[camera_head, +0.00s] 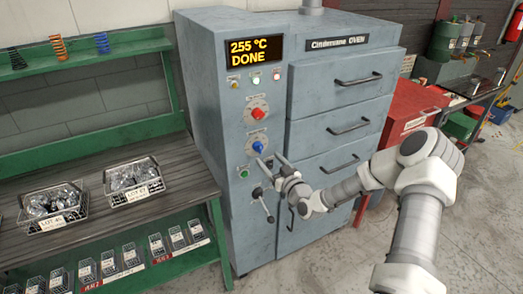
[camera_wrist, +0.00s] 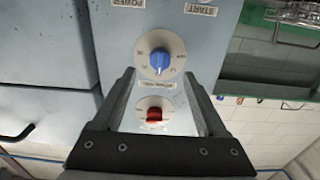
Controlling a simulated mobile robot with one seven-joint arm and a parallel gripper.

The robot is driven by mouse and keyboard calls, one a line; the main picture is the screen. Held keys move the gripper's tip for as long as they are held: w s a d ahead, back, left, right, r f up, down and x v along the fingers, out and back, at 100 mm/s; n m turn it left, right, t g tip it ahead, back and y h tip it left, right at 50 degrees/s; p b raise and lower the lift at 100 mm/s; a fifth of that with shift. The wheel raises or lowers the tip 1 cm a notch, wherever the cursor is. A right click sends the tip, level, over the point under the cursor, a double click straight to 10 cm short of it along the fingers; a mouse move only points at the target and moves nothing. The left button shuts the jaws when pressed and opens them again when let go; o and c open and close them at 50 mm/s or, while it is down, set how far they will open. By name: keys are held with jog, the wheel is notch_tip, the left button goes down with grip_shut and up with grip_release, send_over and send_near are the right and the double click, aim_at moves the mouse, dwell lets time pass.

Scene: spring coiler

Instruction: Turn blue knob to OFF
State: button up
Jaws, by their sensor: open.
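The blue knob (camera_head: 258,147) is on the front panel of the grey oven (camera_head: 225,185), below the red knob (camera_head: 257,113). In the wrist view, which is upside down, the blue knob (camera_wrist: 159,58) sits on a white round dial just beyond the fingertips, with the red knob (camera_wrist: 154,114) between the fingers. My gripper (camera_head: 271,160) is open and empty, slightly below and right of the blue knob in the head view. In the wrist view my gripper (camera_wrist: 160,76) has its fingers spread wide. The dial lettering is too small to read for the knob's setting.
The oven display (camera_head: 254,50) reads 255 °C DONE. A green button (camera_head: 245,172) and a black lever (camera_head: 262,200) are below the blue knob. Drawers with black handles (camera_head: 348,127) are to the right. A workbench (camera_head: 80,222) with wire baskets stands left.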

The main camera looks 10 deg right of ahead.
aim_at(261, 150)
jog(key=shift+x, duration=3.15)
jog(key=shift+c, duration=0.2)
grip_shut()
